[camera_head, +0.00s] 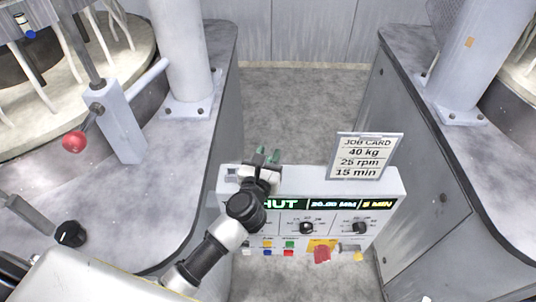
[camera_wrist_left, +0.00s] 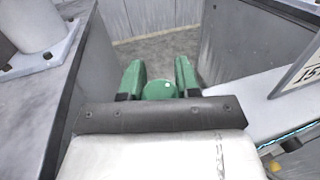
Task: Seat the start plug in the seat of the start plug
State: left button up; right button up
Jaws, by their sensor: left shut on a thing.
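My left gripper (camera_head: 267,156) is over the top left part of the control box (camera_head: 392,184). In the left wrist view its two green fingers (camera_wrist_left: 160,80) are shut on a round green piece with a small white dot, which I take to be the start plug (camera_wrist_left: 160,91). In the head view the plug cannot be told apart from the green fingertips. A small pale block (camera_head: 233,174) stands at the box's top left corner, partly behind the gripper. I cannot tell whether it is the seat. Contact between plug and box cannot be seen. My right gripper is out of view.
A job card (camera_head: 364,157) stands on the box's right end. A red ball handle (camera_head: 74,141) is at left.

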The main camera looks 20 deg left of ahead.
pick_arm(q)
jog(key=shift+f+b, duration=0.5)
jog(key=shift+f, duration=0.2)
jog(key=o, duration=1)
jog(key=s+b, duration=0.2)
jog(key=s, duration=0.9)
jog(key=shift+w, duration=0.1)
